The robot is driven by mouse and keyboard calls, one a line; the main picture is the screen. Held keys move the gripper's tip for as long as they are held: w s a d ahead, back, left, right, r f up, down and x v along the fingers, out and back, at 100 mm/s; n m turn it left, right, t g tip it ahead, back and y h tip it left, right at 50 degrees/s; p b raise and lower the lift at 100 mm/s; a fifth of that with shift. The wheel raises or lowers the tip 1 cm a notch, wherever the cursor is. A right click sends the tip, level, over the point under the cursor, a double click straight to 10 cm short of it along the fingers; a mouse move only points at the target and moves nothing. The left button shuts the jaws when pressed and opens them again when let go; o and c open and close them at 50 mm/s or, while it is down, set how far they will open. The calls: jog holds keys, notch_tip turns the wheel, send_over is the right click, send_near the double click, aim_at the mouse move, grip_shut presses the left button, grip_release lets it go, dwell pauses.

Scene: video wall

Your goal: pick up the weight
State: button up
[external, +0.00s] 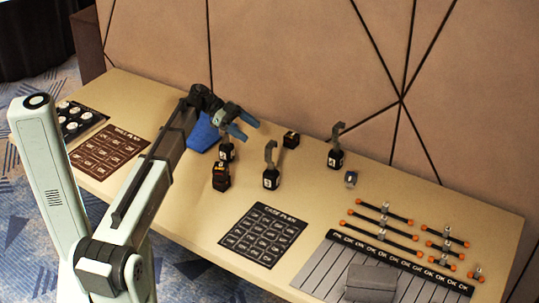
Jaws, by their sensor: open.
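Three black weights with upright grey hooks and white labels stand on the table: one (226,152) at the left, one (271,179) in the middle and one (335,159) at the right. I cannot tell which one the task means. My gripper (242,127) is open, with blue fingers, above and close to the left weight. It overlaps the top of that weight in the picture, hiding part of its hook. I cannot tell whether they touch. The middle and right weights stand clear of my gripper.
A black block (221,179) stands just in front of the left weight. A black cube (291,139) and small grey cube (350,180) are nearby. A dark case plan sheet (264,235) lies in front; orange-tipped bars (384,221) lie right. A wall panel (290,50) stands behind.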

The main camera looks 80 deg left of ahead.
aim_at(269, 144)
jog(key=shift+x, duration=5.05)
jog(key=shift+a, duration=0.1)
jog(key=shift+c, duration=0.2)
grip_shut()
